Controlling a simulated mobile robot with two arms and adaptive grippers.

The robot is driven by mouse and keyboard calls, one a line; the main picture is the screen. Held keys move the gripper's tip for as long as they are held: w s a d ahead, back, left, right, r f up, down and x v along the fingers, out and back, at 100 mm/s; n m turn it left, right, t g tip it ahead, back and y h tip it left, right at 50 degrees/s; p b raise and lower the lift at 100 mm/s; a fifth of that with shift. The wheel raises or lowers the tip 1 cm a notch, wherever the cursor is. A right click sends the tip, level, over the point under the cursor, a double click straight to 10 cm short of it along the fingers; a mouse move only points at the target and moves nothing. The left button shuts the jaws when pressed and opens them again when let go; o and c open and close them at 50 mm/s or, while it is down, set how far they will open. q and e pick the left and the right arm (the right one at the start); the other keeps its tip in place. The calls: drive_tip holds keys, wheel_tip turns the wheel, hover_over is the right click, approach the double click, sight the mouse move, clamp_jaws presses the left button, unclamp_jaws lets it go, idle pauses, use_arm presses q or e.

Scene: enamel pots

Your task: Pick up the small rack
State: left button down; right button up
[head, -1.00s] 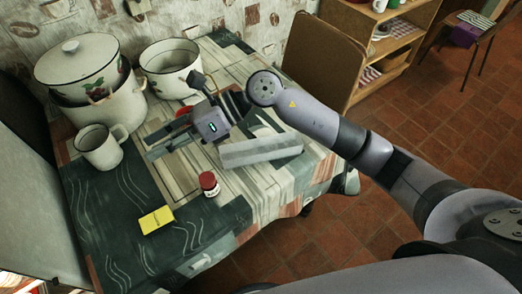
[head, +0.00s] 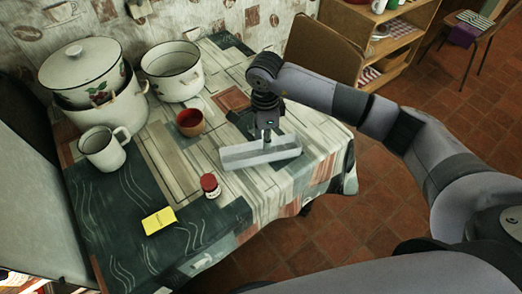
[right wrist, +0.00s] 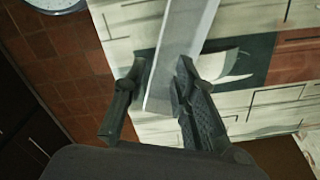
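The small rack (head: 236,161) is a long, low grey holder lying on the table, right of the centre of the tabletop. In the right wrist view the rack (right wrist: 178,45) runs as a grey bar down between my fingers. In the right wrist view the right gripper (right wrist: 160,80) is open, with one finger on each side of the bar. I cannot tell whether the fingers touch it. My left gripper is not in view.
A red-brown bowl (head: 190,123), a red-lidded jar (head: 211,187) and a yellow packet (head: 158,220) are left of the rack. A white mug (head: 104,150) and enamel pots (head: 172,72) stand farther back. A chair (head: 322,50) is behind the table.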

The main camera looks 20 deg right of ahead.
sight(263, 156)
wheel_tip(263, 156, down, 3)
drive_tip(key=shift+f, duration=0.15)
drive_tip(key=shift+s+a+f+p, duration=0.1)
drive_tip(key=shift+f+p, duration=0.45)
drive_tip(key=shift+p, duration=0.05)
wheel_tip(263, 156, down, 4)
drive_tip(key=shift+s+a+r+p, duration=0.1)
drive_tip(key=shift+r+p, duration=0.1)
drive_tip(key=shift+p, duration=0.35)
drive_tip(key=shift+f, duration=0.35)
drive_tip(key=shift+c, duration=0.2)
clamp_jaws()
